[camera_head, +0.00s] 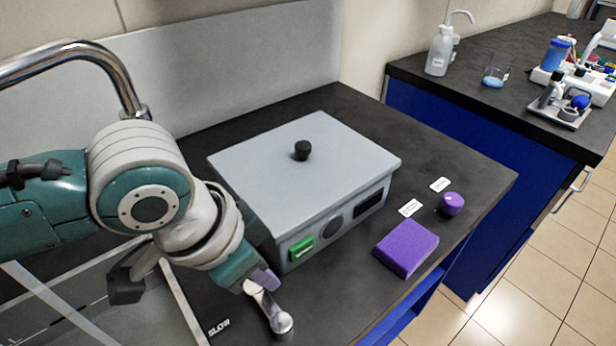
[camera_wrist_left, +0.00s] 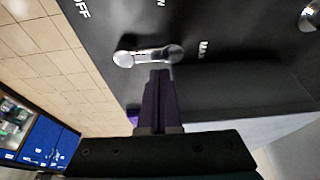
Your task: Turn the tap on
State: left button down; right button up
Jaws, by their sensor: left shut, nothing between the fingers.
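The chrome tap spout (camera_head: 130,85) arches over the sink at the upper left in the head view. Its chrome lever (camera_head: 272,310) lies on the black counter near the front edge. In the left wrist view the lever (camera_wrist_left: 150,56) runs sideways, its round end at the left, with OFF, MAX and a partly readable label around it. My right gripper is out of view.
A grey lidded box (camera_head: 300,165) stands just behind and right of my left gripper. A purple block (camera_head: 405,248) and a purple knob (camera_head: 451,204) are to its right. The sink (camera_head: 130,325) lies beneath my left arm. A blue-fronted bench (camera_head: 470,130) stands beyond.

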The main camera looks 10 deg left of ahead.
pick_arm(q)
jog(key=shift+b+x, duration=0.3)
jog(key=shift+x, duration=1)
jog(key=shift+s+a+r+p, duration=0.15)
jog(key=shift+s+r+p, duration=0.1)
jog(key=shift+p, duration=0.5)
jog(key=shift+s+a+n+p, duration=0.15)
jog(key=shift+n+p, duration=0.2)
jog(key=shift+n, duration=0.05)
jog(key=shift+a+f, duration=0.1)
jog(key=shift+f, duration=0.15)
jog(key=shift+r, duration=0.1)
